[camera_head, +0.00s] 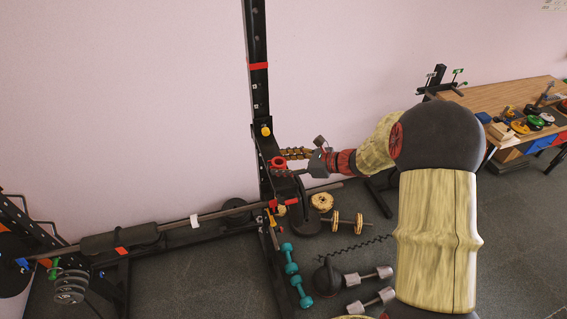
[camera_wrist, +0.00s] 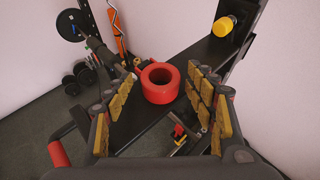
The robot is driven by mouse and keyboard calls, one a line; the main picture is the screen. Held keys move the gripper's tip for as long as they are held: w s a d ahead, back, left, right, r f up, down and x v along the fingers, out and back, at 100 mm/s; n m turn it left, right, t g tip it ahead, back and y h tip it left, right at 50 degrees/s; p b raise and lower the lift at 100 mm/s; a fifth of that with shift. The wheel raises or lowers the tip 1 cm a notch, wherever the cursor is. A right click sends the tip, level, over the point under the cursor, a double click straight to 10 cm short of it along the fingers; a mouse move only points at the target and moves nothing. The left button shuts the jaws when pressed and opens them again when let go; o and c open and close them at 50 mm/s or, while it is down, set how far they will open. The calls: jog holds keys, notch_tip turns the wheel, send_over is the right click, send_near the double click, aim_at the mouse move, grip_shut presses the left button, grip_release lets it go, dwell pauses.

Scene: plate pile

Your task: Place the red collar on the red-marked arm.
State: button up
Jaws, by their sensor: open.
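The red collar (camera_head: 277,162), a thick ring, rests on a black plate (camera_head: 262,147) beside the rack upright. In the wrist view the collar (camera_wrist: 152,91) lies with its hole facing up, between the spread yellow-padded fingers of my gripper (camera_wrist: 163,76). The fingers stand apart from its sides, and the collar is not held. In the head view my gripper (camera_head: 291,158) is just right of the collar, its fingers partly hidden. Red pieces (camera_head: 271,204) show lower on the rack by the bar; I cannot tell which part is the red-marked arm.
A yellow knob (camera_head: 266,131) sits on the upright (camera_head: 257,95), above the collar. A long bar (camera_head: 180,224) runs left below. Dumbbells (camera_head: 302,292) and a kettlebell (camera_head: 327,277) lie on the floor. A wooden table (camera_head: 490,98) with small plates stands at right.

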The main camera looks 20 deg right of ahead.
jog(key=r+b+v, duration=0.1)
jog(key=b+v, duration=0.1)
jog(key=v, duration=1)
jog(key=s+a+r+n+g+h, duration=0.2)
jog(key=s+a+n+g, duration=0.1)
jog(key=s+a+n, duration=0.35)
jog(key=s+a+r+n+g+h, duration=0.1)
jog(key=s+a+r+n+g, duration=0.15)
jog(key=s+a+n, duration=0.4)
jog(key=s+d+r+n+t+h, duration=0.2)
jog(key=s+n+h, duration=0.4)
jog(key=s+n, duration=0.7)
notch_tip(320, 180, up, 2)
jog(key=shift+s+d+r+h, duration=0.2)
jog(key=shift+s+d+h, duration=0.2)
jog(key=shift+d, duration=0.25)
jog(key=shift+f, duration=0.1)
notch_tip(320, 180, down, 26)
jog(key=b, duration=2.6)
